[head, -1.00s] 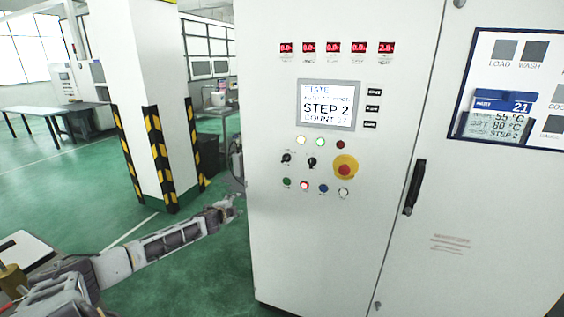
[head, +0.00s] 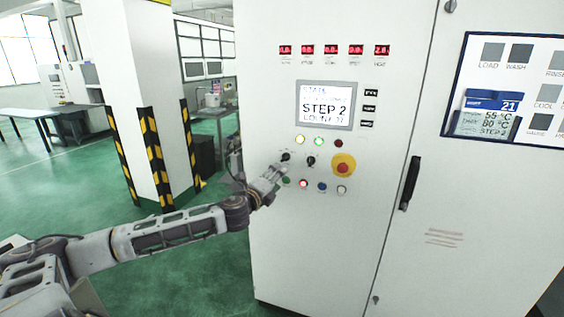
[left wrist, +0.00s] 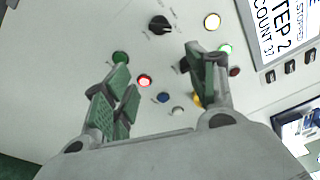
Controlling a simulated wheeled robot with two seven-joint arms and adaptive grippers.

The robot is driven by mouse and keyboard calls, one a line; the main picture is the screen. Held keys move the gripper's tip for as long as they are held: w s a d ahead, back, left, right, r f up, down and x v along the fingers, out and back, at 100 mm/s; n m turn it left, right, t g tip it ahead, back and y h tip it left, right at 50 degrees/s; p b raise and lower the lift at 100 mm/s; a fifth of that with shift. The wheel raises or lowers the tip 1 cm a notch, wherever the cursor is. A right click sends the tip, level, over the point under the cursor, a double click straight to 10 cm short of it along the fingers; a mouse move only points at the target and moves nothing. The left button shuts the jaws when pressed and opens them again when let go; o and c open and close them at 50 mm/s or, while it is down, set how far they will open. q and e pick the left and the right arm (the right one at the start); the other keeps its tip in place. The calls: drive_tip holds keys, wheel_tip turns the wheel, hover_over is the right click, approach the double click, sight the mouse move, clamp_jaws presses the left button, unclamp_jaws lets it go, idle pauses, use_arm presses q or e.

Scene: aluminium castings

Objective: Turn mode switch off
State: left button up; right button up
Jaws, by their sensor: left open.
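The grey control panel carries two black rotary switches, a left one (head: 286,156) and a right one (head: 310,161). Their labels are too small to read, so I cannot tell which is the mode switch. My left gripper (head: 279,170) is at the panel, just below the left switch. In the left wrist view my left gripper (left wrist: 157,68) is open and empty, its green-padded fingers spread. The left switch (left wrist: 160,25) shows beyond the fingertips, apart from them. The right switch (left wrist: 184,65) is mostly hidden behind the right finger. My right gripper is not in view.
Below the switches sit a green button (head: 286,181), a lit red button (head: 304,183), a blue button (head: 322,187) and a white one (head: 342,190). A red emergency stop (head: 343,169) on yellow is at right. A screen (head: 326,105) reading STEP 2 is above.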

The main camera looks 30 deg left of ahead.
use_arm(q)
drive_tip(key=shift+s+a+r+m+y, duration=0.2)
drive_tip(key=shift+s+r+m+y, duration=0.35)
drive_tip(key=shift+m, duration=0.3)
drive_tip(key=shift+s+a+r+m+y, duration=0.15)
drive_tip(key=shift+s+r+m+y, duration=0.15)
drive_tip(key=shift+s+m+y, duration=0.35)
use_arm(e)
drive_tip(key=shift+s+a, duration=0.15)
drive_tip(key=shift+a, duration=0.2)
use_arm(q)
drive_tip(key=shift+w+a, duration=0.1)
drive_tip(key=shift+w, duration=0.25)
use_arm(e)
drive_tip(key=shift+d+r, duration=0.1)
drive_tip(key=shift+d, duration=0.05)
use_arm(q)
drive_tip(key=p, duration=0.2)
approach(284, 159)
drive_tip(key=shift+d+x, duration=0.3)
drive_tip(key=shift+x, duration=1.05)
drive_tip(key=shift+a+p+x, duration=0.1)
drive_tip(key=shift+p+x, duration=0.2)
drive_tip(key=shift+x, duration=1.45)
drive_tip(key=shift+a+p+x, duration=0.15)
drive_tip(key=shift+p+x, duration=0.1)
drive_tip(key=shift+x, duration=1.45)
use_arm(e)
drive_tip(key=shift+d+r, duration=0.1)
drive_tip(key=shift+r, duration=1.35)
